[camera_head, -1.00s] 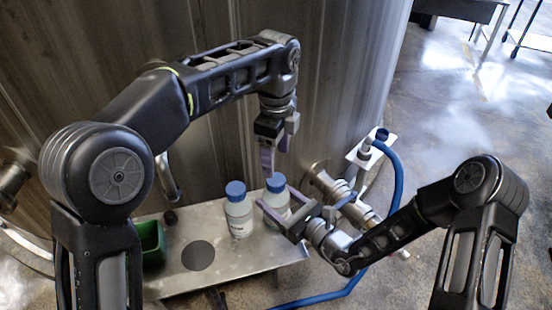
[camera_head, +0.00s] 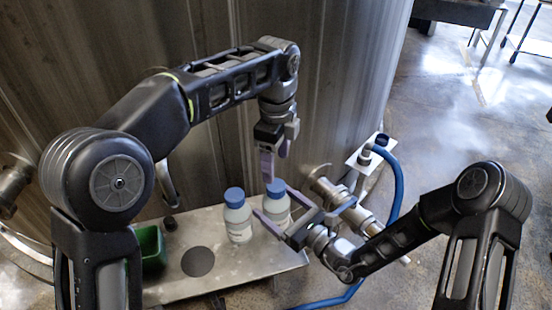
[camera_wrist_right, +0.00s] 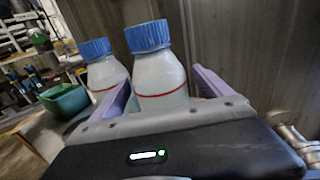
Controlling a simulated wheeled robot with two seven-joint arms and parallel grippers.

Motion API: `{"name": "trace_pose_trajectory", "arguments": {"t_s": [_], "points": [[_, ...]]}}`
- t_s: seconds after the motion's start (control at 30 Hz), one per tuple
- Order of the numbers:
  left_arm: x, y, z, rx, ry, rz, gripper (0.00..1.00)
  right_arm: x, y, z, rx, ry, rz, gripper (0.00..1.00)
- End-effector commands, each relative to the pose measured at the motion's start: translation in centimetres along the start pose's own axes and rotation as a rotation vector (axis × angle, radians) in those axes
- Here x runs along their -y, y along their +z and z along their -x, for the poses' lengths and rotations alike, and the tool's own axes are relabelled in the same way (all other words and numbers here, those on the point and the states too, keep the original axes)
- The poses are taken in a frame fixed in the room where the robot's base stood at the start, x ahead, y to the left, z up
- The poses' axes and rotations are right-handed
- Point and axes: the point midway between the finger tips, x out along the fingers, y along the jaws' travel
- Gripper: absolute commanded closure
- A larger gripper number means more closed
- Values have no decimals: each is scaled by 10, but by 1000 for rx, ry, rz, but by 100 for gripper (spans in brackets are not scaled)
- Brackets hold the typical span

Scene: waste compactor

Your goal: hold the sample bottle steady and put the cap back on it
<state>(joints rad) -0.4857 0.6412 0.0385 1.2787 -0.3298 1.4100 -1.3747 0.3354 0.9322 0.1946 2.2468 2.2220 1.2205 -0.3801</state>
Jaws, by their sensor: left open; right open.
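Two white sample bottles with blue caps stand upright on the metal shelf (camera_head: 225,277). The right bottle (camera_head: 277,211) has its cap (camera_head: 276,187) seated on top. It also shows in the right wrist view (camera_wrist_right: 158,82), between the fingers of my right gripper (camera_wrist_right: 161,80). My right gripper (camera_head: 267,198) is open around its body, a finger on either side; contact cannot be told. My left gripper (camera_head: 274,166) is open, pointing down just above and behind this cap, with its lower finger partly hidden. The left bottle (camera_head: 238,222) stands beside it, capped, outside the right gripper.
A metal tank wall (camera_head: 345,110) rises behind. A blue hose (camera_head: 398,195) and pipe fittings (camera_head: 345,206) are at right.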

Motion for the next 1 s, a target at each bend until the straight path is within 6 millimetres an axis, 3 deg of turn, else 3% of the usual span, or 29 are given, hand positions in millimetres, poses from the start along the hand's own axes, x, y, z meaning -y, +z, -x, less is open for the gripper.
{"name": "trace_pose_trajectory", "arguments": {"t_s": [0.5, 1.0], "points": [[0, 0, -7, 0, 0, 0, 33, 1, 0, 69, 0, -3, 0, 11], [0, 0, -7, 0, 0, 0, 33, 1, 0, 72, 0, -2, 0, 11]]}}
